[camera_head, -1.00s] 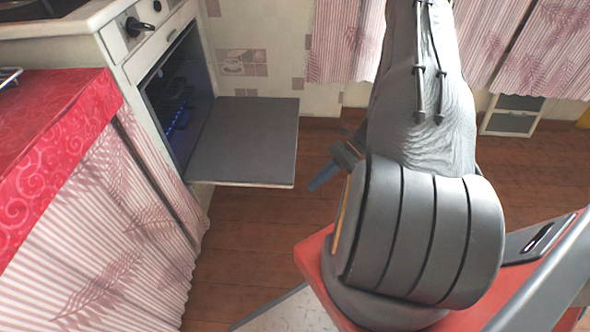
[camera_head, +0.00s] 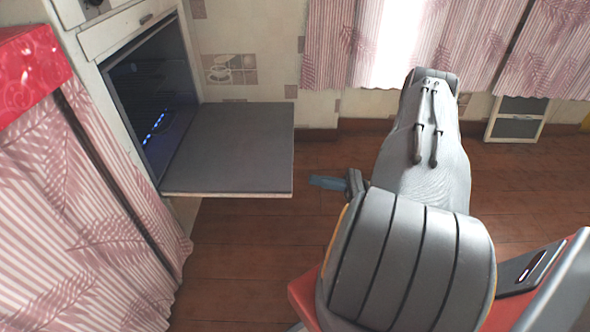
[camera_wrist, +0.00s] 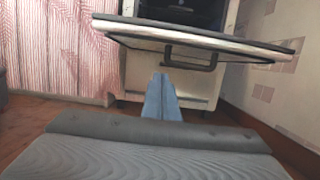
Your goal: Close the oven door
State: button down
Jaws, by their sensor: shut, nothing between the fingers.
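The oven (camera_head: 157,95) stands at the left in the head view, with blue lights inside. Its door (camera_head: 235,148) is hinged down and lies open, about level, reaching out to the right. In the wrist view the door (camera_wrist: 225,43) crosses the top, with a dark handle (camera_wrist: 190,60) on its outer face. My gripper (camera_head: 318,182) is shut and empty, just right of the door's free edge in the head view. In the wrist view my gripper's blue fingertips (camera_wrist: 161,80) point toward the oven front, below the door and just under the handle. Contact cannot be told.
A counter with a red cloth (camera_head: 30,75) and a pink striped curtain (camera_head: 80,215) stands left of the oven. The tiled wall (camera_head: 245,50) is behind. Wooden floor (camera_head: 255,240) is clear in front of the door.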

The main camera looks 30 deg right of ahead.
jog(key=w+a+r+b, duration=0.3)
jog(key=w+a+r, duration=0.1)
jog(key=a+r, duration=0.1)
jog(key=shift+a+r, duration=0.4)
jog(key=shift+a, duration=0.2)
jog(key=shift+r, duration=0.1)
